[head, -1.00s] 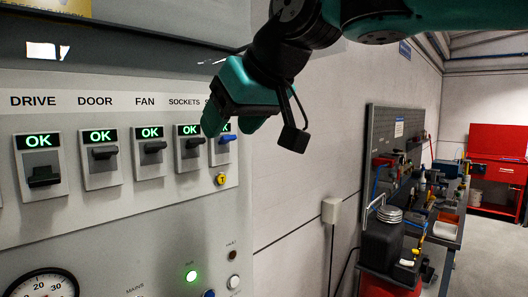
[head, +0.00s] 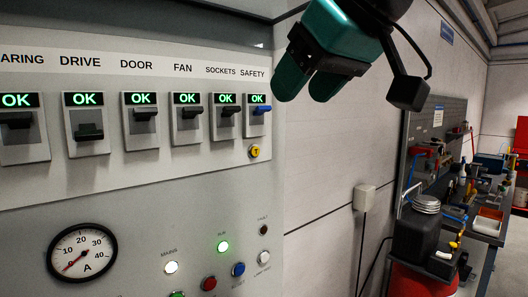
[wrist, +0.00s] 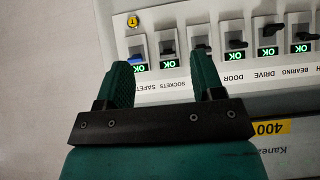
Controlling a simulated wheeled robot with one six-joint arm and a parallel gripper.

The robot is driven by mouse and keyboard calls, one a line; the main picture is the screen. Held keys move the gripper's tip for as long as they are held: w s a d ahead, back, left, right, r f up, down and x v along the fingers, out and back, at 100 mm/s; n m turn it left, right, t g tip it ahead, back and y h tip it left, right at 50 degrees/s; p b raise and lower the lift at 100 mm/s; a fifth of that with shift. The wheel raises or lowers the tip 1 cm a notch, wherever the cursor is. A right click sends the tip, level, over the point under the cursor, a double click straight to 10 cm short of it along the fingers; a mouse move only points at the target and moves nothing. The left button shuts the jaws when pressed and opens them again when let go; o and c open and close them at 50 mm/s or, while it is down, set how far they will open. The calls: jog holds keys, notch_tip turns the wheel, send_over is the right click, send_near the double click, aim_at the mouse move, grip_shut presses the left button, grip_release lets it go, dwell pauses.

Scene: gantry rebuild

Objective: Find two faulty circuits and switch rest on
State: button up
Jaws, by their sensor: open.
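The breaker panel (head: 200,150) fills the left of the head view. Its switches BEARING (label partly cut off) (head: 18,121), DRIVE (head: 88,132), DOOR (head: 145,113), FAN (head: 191,112), SOCKETS (head: 228,111) and SAFETY (head: 262,109) each show a green OK above. The DRIVE lever sits lower than the others; the SAFETY lever is blue. My gripper (head: 308,88) is open and empty, in front of the wall right of SAFETY. In the wrist view my gripper's fingers (wrist: 163,80) point toward the SAFETY and SOCKETS end of the inverted row.
A dial gauge (head: 82,252) reads near zero. The MAINS lamp (head: 171,267) is white and the RUN lamp (head: 223,247) green; the FAULT lamp (head: 263,229) is dark. A yellow T button (head: 254,151) sits below SAFETY. A cluttered workbench (head: 485,230) stands at right.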

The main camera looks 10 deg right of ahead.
jog(key=s+d+f+g+b, duration=0.2)
jog(key=s+f, duration=0.2)
jog(key=f, duration=0.7)
jog(key=s+d+f+g+b, duration=0.1)
jog(key=s+f, duration=0.4)
jog(key=f, duration=0.7)
jog(key=s+d+f+g+h+b, duration=0.1)
jog(key=s+d+f+g+b, duration=0.1)
jog(key=f, duration=1)
jog(key=s+g+b, duration=0.1)
jog(key=s+g, duration=0.1)
jog(key=s, duration=0.1)
jog(key=shift+s+d+g, duration=0.25)
jog(key=shift+d+g, duration=0.1)
jog(key=shift+g, duration=0.05)
